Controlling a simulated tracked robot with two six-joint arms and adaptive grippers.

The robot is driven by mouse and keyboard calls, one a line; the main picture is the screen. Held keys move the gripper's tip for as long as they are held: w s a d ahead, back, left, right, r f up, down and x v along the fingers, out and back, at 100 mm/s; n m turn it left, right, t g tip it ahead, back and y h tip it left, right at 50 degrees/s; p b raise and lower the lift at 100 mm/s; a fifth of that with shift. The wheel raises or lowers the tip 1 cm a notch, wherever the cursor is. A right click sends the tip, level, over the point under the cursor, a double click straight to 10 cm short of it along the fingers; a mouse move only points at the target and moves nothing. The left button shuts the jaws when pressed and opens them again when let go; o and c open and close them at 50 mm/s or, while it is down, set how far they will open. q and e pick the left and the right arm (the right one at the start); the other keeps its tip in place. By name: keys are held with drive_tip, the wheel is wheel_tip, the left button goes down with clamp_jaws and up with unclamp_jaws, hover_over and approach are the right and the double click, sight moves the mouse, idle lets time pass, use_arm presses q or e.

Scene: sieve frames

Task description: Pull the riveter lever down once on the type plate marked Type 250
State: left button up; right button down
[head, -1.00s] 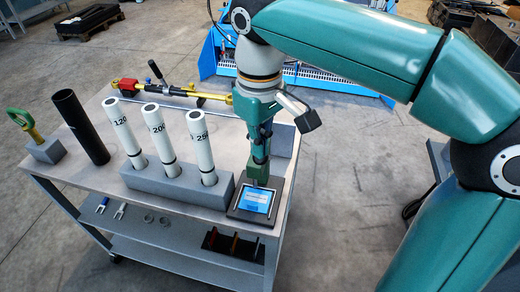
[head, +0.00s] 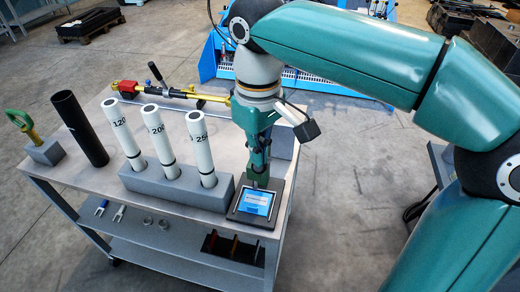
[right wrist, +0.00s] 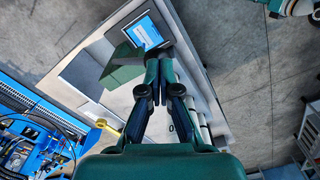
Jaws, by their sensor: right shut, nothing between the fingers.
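My right gripper (head: 259,172) hangs pointing down just above a small black-framed screen (head: 256,203) at the cart's front right corner. Its fingers are shut with nothing between them. In the right wrist view the closed fingers (right wrist: 158,62) reach toward the blue-lit screen (right wrist: 147,32); I cannot tell whether they touch anything. A dark green angular piece (right wrist: 122,68) shows beside the fingertips, partly hidden by them. I cannot make out a riveter lever or a plate reading Type 250. The rightmost white tube (head: 201,150) is marked 250, partly legible. My left gripper is out of view.
White tubes marked 120 (head: 127,130) and 200 (head: 159,138) stand in a grey block (head: 165,190). A black tube (head: 80,128) and a green-handled tool (head: 25,125) stand left. A red-yellow tool (head: 150,88) lies behind. The lower shelf holds small parts.

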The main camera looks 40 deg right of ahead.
sight(256, 170)
drive_tip(key=shift+s+a+f+b, duration=0.3)
drive_tip(key=shift+a+f+b, duration=0.15)
drive_tip(key=shift+f, duration=0.2)
drive_tip(key=shift+s+a+f+b, duration=0.3)
drive_tip(key=shift+f+b, duration=0.15)
drive_tip(key=shift+f, duration=0.1)
idle(0.4)
drive_tip(key=shift+s+a+f+b, duration=0.35)
drive_tip(key=shift+f+b, duration=0.15)
drive_tip(key=shift+f, duration=0.25)
drive_tip(key=shift+s+a+f+b, duration=0.15)
drive_tip(key=shift+a+f+b, duration=0.05)
drive_tip(key=shift+f+b, duration=0.35)
